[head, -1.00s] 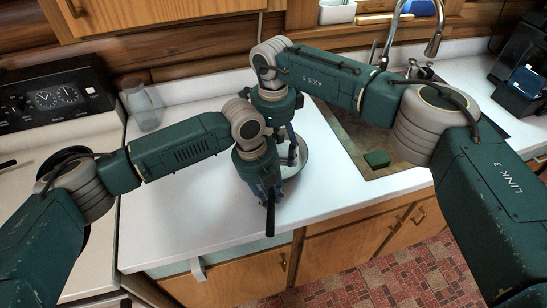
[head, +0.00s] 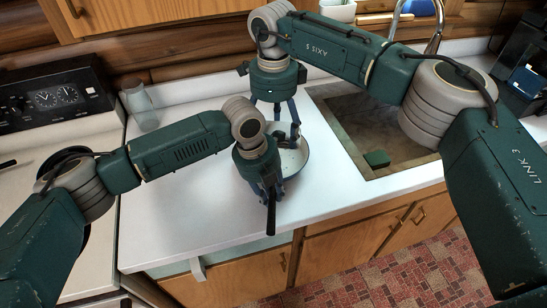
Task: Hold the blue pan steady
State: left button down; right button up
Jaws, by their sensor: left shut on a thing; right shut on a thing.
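The blue pan (head: 298,160) has a pale inside and a dark handle that points to the front edge of the counter. It rests on the white counter left of the sink. My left gripper (head: 269,186) is shut on the pan's handle, and its wrist hides part of pan and handle. My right gripper (head: 287,134) is above the back of the pan, shut on a small dark thing (head: 283,141) that is mostly hidden. I cannot tell what that thing is or whether it touches the pan.
The sink (head: 350,120) with a green sponge (head: 377,158) lies right of the pan, under a metal faucet (head: 436,25). A glass bottle (head: 141,108) stands at the back left beside the stove (head: 60,150). The counter left of the pan is clear.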

jog(key=shift+a+r, duration=0.3)
jog(key=shift+r, duration=0.05)
jog(key=shift+c, duration=0.4)
jog(key=shift+w, duration=0.2)
jog(key=shift+w+d+f, duration=0.1)
jog(key=shift+w+d, duration=0.05)
jog(key=shift+w, duration=0.35)
jog(key=shift+w+d+f, duration=0.1)
jog(key=shift+w+d, duration=0.05)
jog(key=shift+w, duration=0.35)
jog(key=shift+d, duration=0.1)
jog(key=shift+f, duration=0.25)
jog(key=shift+d+f, duration=0.1)
jog(key=shift+f, duration=4.95)
jog(key=shift+f, duration=0.15)
